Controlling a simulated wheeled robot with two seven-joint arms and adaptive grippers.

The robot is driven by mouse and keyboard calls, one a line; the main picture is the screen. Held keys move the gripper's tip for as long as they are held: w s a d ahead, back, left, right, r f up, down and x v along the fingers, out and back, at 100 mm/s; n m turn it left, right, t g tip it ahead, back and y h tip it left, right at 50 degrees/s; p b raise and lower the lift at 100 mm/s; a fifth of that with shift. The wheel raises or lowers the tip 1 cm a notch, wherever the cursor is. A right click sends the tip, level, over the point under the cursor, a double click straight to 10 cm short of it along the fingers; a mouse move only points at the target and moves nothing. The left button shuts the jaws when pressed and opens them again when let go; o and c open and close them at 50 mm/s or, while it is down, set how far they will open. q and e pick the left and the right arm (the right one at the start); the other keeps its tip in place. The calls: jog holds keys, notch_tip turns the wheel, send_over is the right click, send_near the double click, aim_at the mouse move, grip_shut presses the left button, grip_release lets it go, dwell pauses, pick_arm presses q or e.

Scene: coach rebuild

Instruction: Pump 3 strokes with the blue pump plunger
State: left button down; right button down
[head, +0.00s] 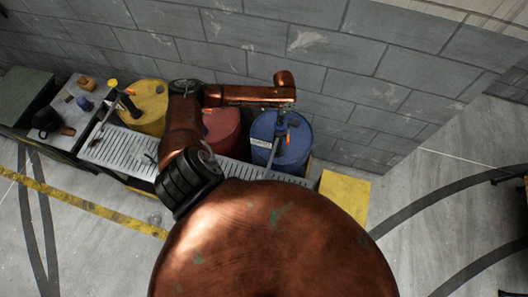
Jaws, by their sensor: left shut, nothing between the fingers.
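The blue drum (296,153) stands against the wall, right of the red drum (222,128) and the yellow drum (149,104). The blue pump (282,129) rises from its top, with a thin grey spout slanting down toward the front. My left arm reaches over the red drum, and my left gripper (286,106) points down right above the pump's top. The gripper is small and shut with nothing between its fingers. Its wrist hides part of the plunger, and I cannot tell whether they touch. My right gripper is out of view.
A slatted metal tray (110,146) runs in front of the drums. A grey side table (70,108) with small items stands at the left. A yellow block (344,193) stands right of the blue drum. The block wall (330,60) is close behind; the floor at right is open.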

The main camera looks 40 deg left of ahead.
pick_arm(q)
jog(key=shift+r+p, duration=0.35)
jog(key=shift+r, duration=1.5)
jog(key=shift+f, duration=0.15)
